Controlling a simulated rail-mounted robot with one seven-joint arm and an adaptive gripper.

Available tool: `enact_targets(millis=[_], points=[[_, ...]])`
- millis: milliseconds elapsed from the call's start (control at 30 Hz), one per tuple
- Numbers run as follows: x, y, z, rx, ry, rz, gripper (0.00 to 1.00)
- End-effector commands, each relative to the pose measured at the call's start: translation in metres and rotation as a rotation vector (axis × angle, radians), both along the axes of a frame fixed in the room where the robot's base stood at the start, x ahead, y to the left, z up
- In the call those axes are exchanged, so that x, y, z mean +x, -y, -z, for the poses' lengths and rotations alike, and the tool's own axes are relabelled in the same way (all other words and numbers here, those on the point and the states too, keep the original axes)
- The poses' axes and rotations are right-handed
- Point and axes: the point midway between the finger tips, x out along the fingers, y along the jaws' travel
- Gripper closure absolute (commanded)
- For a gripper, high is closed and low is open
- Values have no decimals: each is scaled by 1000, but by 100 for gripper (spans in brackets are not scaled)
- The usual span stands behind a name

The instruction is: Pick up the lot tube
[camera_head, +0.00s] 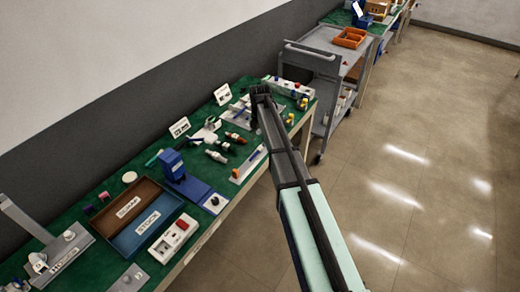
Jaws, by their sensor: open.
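My gripper (261,100) is at the far end of my outstretched arm, over the right part of the green-topped bench (112,212). It is open, and the arm and wrist hide much of the space beneath it. I cannot make out which item is the lot tube.
A blue press-like device (174,166), a brown tray (128,203) and a blue tray (148,228) stand to the left. A white box with a red button (175,238) is near the front edge. A grey cart (312,60) stands beyond the bench.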

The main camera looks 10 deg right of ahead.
Motion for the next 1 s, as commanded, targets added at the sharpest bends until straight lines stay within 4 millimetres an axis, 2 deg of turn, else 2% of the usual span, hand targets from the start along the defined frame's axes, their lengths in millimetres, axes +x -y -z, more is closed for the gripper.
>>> enact_targets(millis=[400,667,733,800,833,967,1000], points=[[-3,1,43,0,-1,0,48],[-3,1,48,0,0,0,48],[-3,1,48,0,0,0,66],[-3,0,48,0,0,0,90],[-3,1,48,0,0,0,96],[-3,1,48,0,0,0,96],[-3,1,48,0,0,0,100]])
